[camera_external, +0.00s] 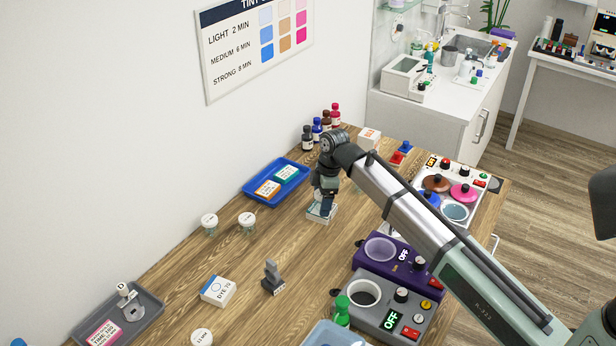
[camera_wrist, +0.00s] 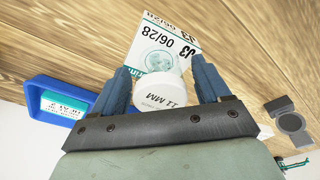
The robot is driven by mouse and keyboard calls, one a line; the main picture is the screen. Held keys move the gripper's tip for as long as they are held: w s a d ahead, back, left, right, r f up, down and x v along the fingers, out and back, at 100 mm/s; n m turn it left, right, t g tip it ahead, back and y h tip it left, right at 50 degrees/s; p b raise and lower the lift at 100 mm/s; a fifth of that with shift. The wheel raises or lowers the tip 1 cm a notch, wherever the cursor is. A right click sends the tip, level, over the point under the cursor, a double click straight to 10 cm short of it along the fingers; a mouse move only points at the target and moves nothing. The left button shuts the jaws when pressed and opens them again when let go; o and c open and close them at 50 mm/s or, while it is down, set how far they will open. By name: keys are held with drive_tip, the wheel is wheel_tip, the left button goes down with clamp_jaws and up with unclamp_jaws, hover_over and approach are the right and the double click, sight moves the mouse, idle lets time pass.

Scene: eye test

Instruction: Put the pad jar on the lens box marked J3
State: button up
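The pad jar, with a round white lid marked 11 MM (camera_wrist: 160,95), sits between my gripper's fingers in the wrist view. A narrow gap shows between the lid and the right finger. My gripper (camera_wrist: 163,75) looks open around the jar. The white lens box (camera_wrist: 168,42) marked J3 and 06/28 lies right beneath the jar, partly hidden by it. In the external view, my gripper (camera_external: 325,200) points down over that box (camera_external: 319,216). The jar appears to be at the box's top, but its base is hidden and I cannot tell whether it touches.
A blue tray (camera_external: 253,192) with small boxes is to the left. Two white-lidded jars (camera_external: 209,219) (camera_external: 247,219) and a DYE 70 box (camera_external: 217,291) stand nearer. A purple device (camera_external: 372,268) and bottles (camera_external: 317,130) are close by. Bare wood lies in front of the box.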

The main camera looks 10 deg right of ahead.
drive_tip(key=r, duration=0.4)
drive_tip(key=d+r, duration=0.1)
drive_tip(key=r, duration=0.7)
drive_tip(key=shift+d+r, duration=0.1)
drive_tip(key=shift+d, duration=0.3)
drive_tip(key=shift+o, duration=0.4)
